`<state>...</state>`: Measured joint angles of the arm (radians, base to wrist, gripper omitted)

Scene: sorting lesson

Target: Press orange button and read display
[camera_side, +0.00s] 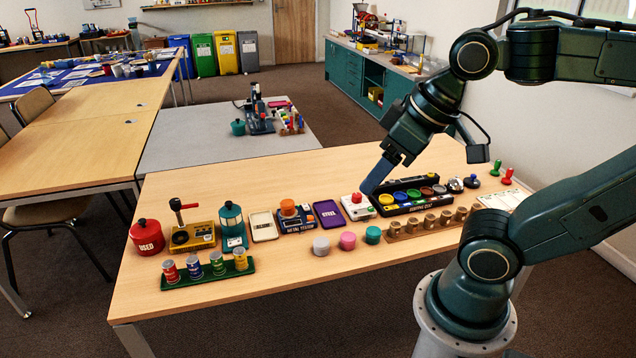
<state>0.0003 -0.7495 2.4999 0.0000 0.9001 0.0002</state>
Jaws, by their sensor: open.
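A dark blue device (297,223) stands on the wooden table in the side camera view, its front label seeming to begin with "METAL". A round orange button (288,206) sits on its top. I cannot make out a readable display on it. My gripper (370,188) points down and to the left, to the right of the orange button and apart from it. Its tip is close above a white box (356,213) with a red top; I cannot tell whether they touch. The jaws are open, and nothing shows between them.
A purple case (327,214) lies between the blue device and the white box. A white tray (264,226) and a teal lantern (233,226) stand left of the device. A black sorting tray (412,204) with coloured cups is at right.

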